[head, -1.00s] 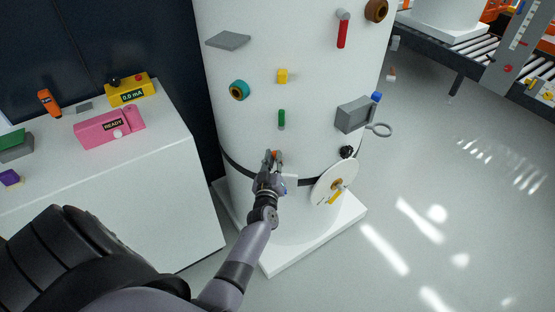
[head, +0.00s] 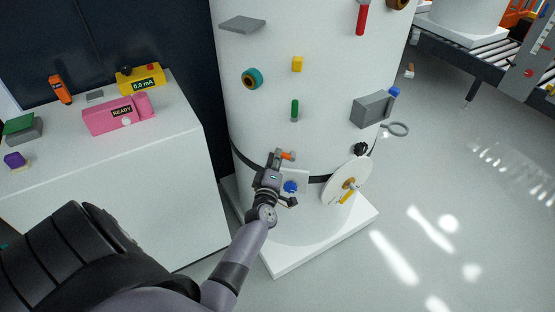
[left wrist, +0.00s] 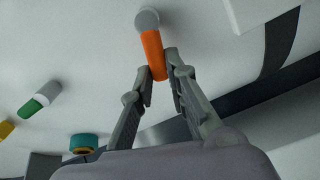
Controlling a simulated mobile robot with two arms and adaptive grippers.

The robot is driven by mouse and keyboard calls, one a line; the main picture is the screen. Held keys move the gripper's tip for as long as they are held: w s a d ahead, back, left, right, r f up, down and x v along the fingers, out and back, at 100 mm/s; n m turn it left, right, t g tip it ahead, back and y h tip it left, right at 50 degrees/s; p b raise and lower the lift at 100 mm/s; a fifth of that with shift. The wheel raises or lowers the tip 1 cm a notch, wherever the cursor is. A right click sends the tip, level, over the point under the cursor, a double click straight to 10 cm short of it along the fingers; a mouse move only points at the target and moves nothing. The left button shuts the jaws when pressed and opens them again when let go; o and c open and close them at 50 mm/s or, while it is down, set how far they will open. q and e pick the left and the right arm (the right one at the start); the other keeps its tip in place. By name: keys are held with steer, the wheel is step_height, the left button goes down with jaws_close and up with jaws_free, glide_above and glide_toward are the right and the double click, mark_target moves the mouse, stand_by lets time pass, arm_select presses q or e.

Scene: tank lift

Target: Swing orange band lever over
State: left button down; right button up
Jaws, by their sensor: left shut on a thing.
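The orange band lever (head: 288,156) sits low on the front of the white tank (head: 310,135), at the dark band (head: 243,160). In the left wrist view the orange lever (left wrist: 153,52) hangs from a round grey pivot (left wrist: 147,20). My left gripper (head: 279,157) is at the lever in the head view. In the left wrist view my left gripper (left wrist: 158,70) has its fingertips on either side of the lever's free end, shut on it. My right gripper is not in view.
A blue knob (head: 291,187) is close beside my left gripper. A green handle (head: 295,111) is above. A white bench (head: 110,190) with devices stands left.

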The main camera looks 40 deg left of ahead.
arm_select(q)
steer(key=shift+f+n, duration=0.25)
steer(key=shift+n, duration=0.25)
steer(key=c, duration=1.6)
jaws_free()
steer(key=shift+o, duration=0.2)
steer(key=v, duration=1.2)
steer(key=shift+f, duration=0.1)
